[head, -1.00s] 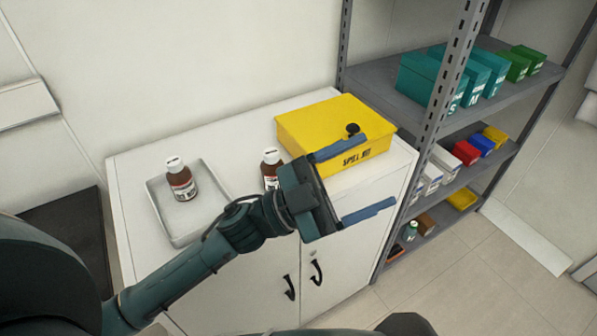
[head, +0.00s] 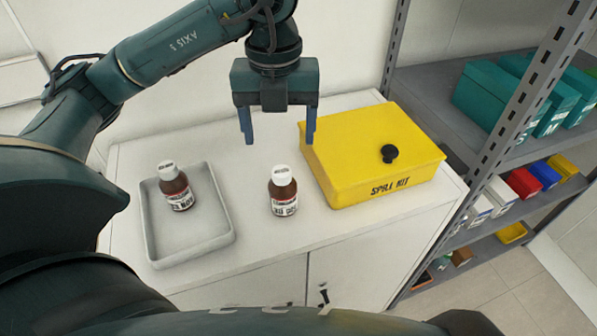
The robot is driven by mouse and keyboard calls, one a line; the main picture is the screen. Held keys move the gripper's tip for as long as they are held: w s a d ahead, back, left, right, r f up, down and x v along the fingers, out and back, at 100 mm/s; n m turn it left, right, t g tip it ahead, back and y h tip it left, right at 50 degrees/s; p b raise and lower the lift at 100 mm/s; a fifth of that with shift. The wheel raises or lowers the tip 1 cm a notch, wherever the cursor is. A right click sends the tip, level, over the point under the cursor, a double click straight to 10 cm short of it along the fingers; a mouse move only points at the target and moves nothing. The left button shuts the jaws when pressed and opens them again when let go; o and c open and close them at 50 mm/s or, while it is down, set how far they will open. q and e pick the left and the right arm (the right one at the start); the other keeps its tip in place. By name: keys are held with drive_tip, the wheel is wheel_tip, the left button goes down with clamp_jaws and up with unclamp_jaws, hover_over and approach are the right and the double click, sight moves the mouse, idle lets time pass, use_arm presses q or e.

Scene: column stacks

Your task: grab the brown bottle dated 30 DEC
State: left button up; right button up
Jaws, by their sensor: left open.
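Two brown bottles with white caps and white labels stand upright on the white cabinet. One bottle (head: 175,187) is inside the grey tray (head: 190,252) on the left. The other bottle (head: 283,192) stands on the bare top, between the tray and the yellow box. The dates on the labels are too small to read surely. My left gripper (head: 278,138) is open and empty, fingers pointing down. In the picture it is just above the bottle outside the tray, apart from it. My right gripper is not in view.
A yellow spill kit box (head: 365,150) with a black knob stands close to the right of the bottle outside the tray. A grey shelf rack (head: 430,95) with teal boxes and small coloured bins is at the right. The cabinet's front strip (head: 335,235) is clear.

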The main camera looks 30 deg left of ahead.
sight(280, 170)
use_arm(q)
drive_tip(key=f, duration=0.7)
drive_tip(key=shift+s+f+b, duration=0.2)
drive_tip(key=shift+f+b, duration=0.05)
drive_tip(key=shift+b, duration=0.15)
drive_tip(key=shift+f, duration=0.45)
wheel_tip(280, 170, down, 4)
drive_tip(key=shift+d+r, duration=0.1)
drive_tip(key=shift+r, duration=0.05)
drive_tip(key=shift+f, duration=0.5)
drive_tip(key=shift+c, duration=1.3)
drive_tip(key=c, duration=0.9)
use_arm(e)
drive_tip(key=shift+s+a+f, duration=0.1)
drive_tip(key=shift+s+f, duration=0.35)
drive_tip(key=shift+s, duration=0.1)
